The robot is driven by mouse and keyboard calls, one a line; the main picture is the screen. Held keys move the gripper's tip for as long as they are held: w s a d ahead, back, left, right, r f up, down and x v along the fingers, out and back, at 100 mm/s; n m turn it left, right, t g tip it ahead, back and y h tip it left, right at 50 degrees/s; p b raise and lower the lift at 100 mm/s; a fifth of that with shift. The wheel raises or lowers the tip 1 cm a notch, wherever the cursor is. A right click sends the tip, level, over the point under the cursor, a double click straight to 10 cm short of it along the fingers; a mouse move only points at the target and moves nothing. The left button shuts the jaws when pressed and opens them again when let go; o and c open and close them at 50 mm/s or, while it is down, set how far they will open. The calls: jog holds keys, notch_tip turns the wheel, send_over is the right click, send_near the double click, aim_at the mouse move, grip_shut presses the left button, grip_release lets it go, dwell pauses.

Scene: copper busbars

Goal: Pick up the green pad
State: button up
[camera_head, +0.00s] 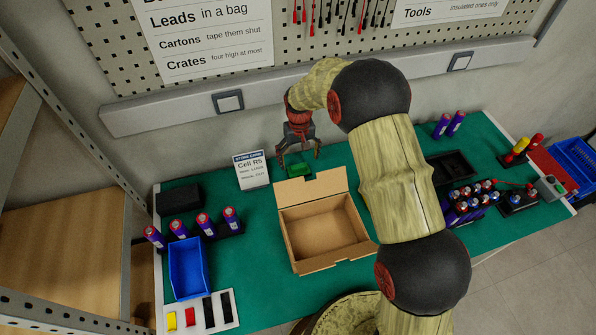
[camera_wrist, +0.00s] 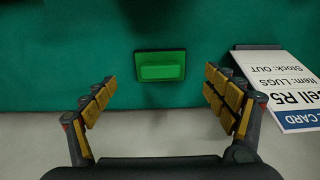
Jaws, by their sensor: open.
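The green pad (camera_head: 299,170) is a small bright green block on the green bench mat, behind the open cardboard box. In the wrist view the green pad (camera_wrist: 161,66) lies on a slightly larger dark green base, beyond and between my fingertips. My gripper (camera_head: 299,153) is above the pad in the head view, pointing down. Its fingers are spread wide and nothing is between them. In the wrist view my gripper (camera_wrist: 160,84) shows yellow finger pads on both sides, apart from the green pad.
The cardboard box (camera_head: 323,233) stands just in front of the pad. A white card sign (camera_head: 251,171) stands to its left, and the wall rail (camera_head: 175,114) runs behind. A blue bin (camera_head: 188,268) and purple cells (camera_head: 204,222) are farther left. Bare mat lies around the pad.

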aim_at(299, 166)
notch_tip(299, 166, down, 5)
jog(key=shift+w+a+b, duration=0.1)
jog(key=shift+b, duration=0.85)
jog(key=shift+r, duration=0.1)
jog(key=shift+c, duration=0.4)
